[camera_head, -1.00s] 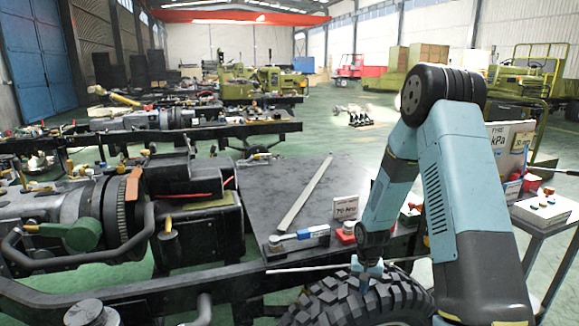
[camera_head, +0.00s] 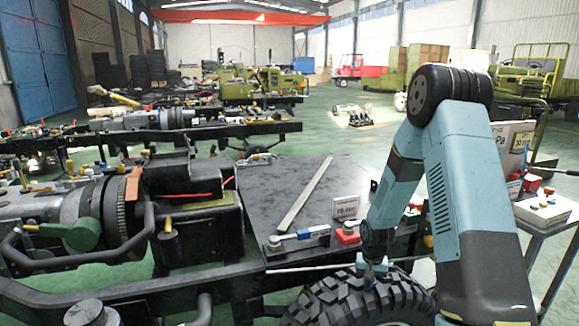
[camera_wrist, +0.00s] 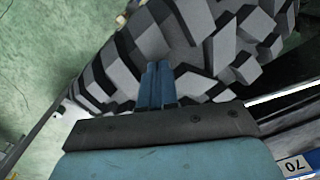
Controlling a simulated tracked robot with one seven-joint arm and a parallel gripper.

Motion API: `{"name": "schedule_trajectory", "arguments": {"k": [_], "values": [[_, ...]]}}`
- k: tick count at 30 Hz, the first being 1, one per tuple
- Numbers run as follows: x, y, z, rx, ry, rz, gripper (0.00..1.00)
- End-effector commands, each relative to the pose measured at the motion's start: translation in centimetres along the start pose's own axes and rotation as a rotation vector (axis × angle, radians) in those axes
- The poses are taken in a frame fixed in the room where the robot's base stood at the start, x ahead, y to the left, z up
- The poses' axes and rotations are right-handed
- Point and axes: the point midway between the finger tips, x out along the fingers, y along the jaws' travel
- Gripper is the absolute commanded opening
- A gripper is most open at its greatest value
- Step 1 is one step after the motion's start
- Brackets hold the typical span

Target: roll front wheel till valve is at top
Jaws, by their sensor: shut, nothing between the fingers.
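The front wheel (camera_head: 345,300) is a black tyre with chunky tread at the bottom of the head view, beside the chassis frame. Only its upper part shows, and no valve is visible in either view. My gripper (camera_head: 369,279) points down at the top of the tread. In the wrist view my gripper (camera_wrist: 157,70) is shut and empty, with its blue fingertips at the tread blocks of the tyre (camera_wrist: 215,50). I cannot tell whether the tips touch the rubber.
A dark plate (camera_head: 290,190) on the chassis carries a long metal bar (camera_head: 305,193), a small sign (camera_head: 345,207) and small tools. A trolley (camera_head: 540,225) with a control box (camera_head: 546,207) stands at the right. Green floor is open behind.

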Motion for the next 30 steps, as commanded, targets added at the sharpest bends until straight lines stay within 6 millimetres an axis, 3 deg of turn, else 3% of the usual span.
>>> {"name": "schedule_trajectory", "arguments": {"k": [30], "values": [[0.1,2.6,-1.5,0.000,-0.001,0.000,0.00]]}}
